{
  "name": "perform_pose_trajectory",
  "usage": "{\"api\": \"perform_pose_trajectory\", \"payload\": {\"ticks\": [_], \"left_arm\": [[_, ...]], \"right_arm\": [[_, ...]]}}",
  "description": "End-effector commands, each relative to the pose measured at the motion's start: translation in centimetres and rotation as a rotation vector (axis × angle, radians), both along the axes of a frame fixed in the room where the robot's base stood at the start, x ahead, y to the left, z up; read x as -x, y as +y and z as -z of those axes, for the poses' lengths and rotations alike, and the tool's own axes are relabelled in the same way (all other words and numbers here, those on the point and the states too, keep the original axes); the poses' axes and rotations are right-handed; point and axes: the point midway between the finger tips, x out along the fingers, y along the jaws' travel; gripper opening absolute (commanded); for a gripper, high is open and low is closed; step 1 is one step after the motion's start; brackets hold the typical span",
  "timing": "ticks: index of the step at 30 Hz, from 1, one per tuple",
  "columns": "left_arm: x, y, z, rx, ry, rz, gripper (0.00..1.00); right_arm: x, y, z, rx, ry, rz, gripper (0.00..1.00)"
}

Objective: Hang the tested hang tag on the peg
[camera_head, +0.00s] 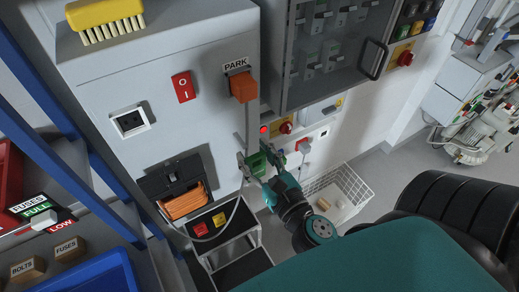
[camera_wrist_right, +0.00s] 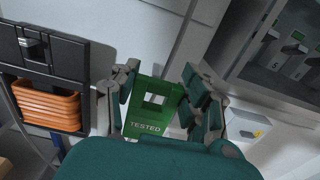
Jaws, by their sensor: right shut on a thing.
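The green hang tag (camera_head: 256,164) is at the front of the grey cabinet, near its right edge. In the right wrist view the tag (camera_wrist_right: 146,122) reads "TESTED" and has a square window in its upper part. My right gripper (camera_head: 259,162) is shut on the tag, with one finger at each side of it in the wrist view (camera_wrist_right: 156,88). The tag hangs roughly upright, close to the cabinet face; I cannot tell whether it touches. I cannot make out a peg in either view. My left gripper is not in view.
A white wire basket (camera_head: 342,190) is below.

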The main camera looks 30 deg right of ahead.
Motion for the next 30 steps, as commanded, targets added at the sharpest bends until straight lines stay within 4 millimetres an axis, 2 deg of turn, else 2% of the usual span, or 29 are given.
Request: {"api": "perform_pose_trajectory", "payload": {"ticks": [7, 30], "left_arm": [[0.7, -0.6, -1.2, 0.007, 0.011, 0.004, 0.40], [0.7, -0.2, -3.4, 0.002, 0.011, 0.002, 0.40]], "right_arm": [[-1.6, -0.1, -0.2, -0.001, -0.001, 0.000, 0.23], [-6.2, -0.3, 0.0, 0.000, -0.001, -0.001, 0.23]]}}
